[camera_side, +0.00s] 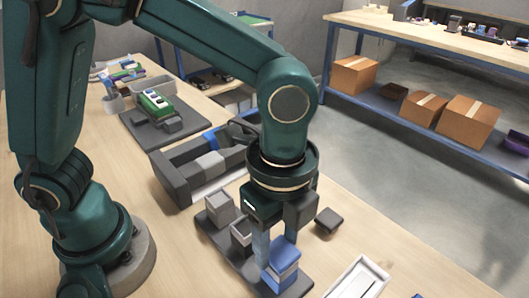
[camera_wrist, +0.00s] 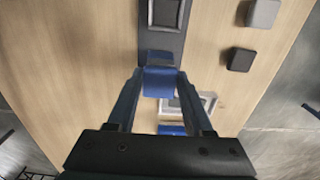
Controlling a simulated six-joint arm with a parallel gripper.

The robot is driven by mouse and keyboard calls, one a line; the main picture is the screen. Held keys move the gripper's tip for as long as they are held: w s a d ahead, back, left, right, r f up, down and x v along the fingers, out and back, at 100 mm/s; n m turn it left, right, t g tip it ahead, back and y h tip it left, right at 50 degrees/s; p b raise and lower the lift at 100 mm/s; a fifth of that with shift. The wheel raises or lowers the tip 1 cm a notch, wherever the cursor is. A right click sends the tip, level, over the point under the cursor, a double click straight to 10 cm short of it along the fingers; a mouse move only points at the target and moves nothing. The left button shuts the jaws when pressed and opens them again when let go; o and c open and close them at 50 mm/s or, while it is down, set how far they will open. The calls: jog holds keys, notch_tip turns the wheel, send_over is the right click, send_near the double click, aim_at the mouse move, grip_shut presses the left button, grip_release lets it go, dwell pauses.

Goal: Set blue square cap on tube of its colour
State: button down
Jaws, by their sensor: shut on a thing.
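My gripper (camera_side: 277,240) points down at the front end of a dark base plate, shut on the blue square cap (camera_side: 286,250). The cap also shows between the fingertips (camera_wrist: 160,84) in the wrist view. A blue tube (camera_side: 280,282) stands on the plate right under the cap in the side view; I cannot tell whether they touch. The dark base plate (camera_side: 298,289) also bears a light grey tube (camera_side: 220,209) and another grey tube (camera_side: 241,238), partly hidden by my gripper.
A dark square cap (camera_side: 328,220) lies right of the plate. A white tray (camera_side: 345,288) lies at the front right. A dark bin (camera_side: 173,182) stands behind the plate. In the wrist view a light grey cap (camera_wrist: 263,13) lies near the dark cap. Wood between them is clear.

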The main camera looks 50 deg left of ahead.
jog(key=shift+f, duration=0.1)
dwell(0.6)
grip_release()
jog(key=shift+r, duration=3.75)
